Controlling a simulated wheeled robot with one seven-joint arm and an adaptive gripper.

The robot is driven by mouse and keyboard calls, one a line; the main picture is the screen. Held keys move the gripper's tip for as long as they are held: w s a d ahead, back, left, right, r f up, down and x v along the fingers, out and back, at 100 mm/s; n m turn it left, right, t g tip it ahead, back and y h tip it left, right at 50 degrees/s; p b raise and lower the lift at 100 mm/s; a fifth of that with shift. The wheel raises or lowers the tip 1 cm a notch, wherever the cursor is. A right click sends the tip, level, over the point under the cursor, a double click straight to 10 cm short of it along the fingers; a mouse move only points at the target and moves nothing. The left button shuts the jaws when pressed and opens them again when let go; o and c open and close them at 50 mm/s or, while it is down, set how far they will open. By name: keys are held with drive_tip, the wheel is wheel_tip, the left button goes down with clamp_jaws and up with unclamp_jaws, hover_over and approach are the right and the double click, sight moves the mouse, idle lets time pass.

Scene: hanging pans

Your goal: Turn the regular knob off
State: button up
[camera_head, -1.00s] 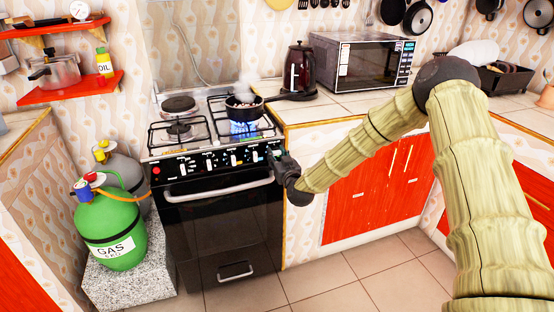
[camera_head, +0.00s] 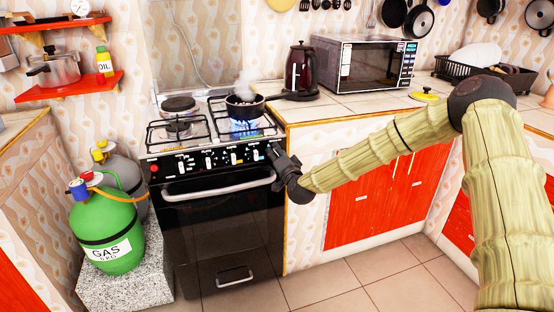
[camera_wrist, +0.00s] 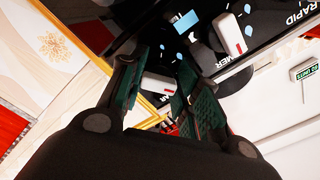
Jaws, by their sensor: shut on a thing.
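The black stove (camera_head: 215,215) has a row of white knobs on its front panel. In the head view my gripper (camera_head: 275,152) is at the panel's right end. In the wrist view my gripper (camera_wrist: 163,88) is shut on a white knob (camera_wrist: 158,85), with a green-padded finger on each side. A partly hidden label beside this knob ends in what looks like "AR", fitting the regular knob. A neighbouring white knob (camera_wrist: 229,34) with a red mark is near the words "RAPID" and "…MER". Blue flame (camera_head: 243,127) burns under a steaming pan (camera_head: 244,106) on the stove.
A kettle (camera_head: 300,72) and a microwave (camera_head: 364,63) stand on the counter right of the stove. Green (camera_head: 107,235) and grey (camera_head: 127,178) gas cylinders stand left of it. Red cabinet doors (camera_head: 375,200) are below my arm. The floor in front is clear.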

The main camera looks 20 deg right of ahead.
drive_tip(key=shift+d+m+b, duration=0.1)
drive_tip(key=shift+m+b, duration=2)
drive_tip(key=shift+m, duration=1.4)
drive_tip(key=o, duration=1)
drive_tip(key=shift+r, duration=0.1)
drive_tip(key=shift+s, duration=0.1)
drive_tip(key=s, duration=1.2)
